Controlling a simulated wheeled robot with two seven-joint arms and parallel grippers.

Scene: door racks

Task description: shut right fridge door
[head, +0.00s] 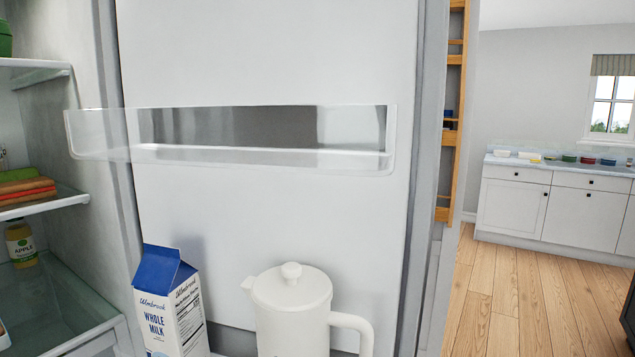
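The right fridge door (270,215) stands open, its white inner face filling the middle of the head view. A clear door rack (230,157) is fixed across its upper part and looks empty. Low on the door stand a blue and white milk carton (165,300) and a white lidded pitcher (292,315); whatever holds them is cut off below. The fridge interior (60,130) is at the left, uncovered by the door. Neither of my grippers shows in this view.
A wooden rack (453,110) stands behind the door's right edge. White cabinets (555,205) line the far wall, with open wooden floor (530,300) before them.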

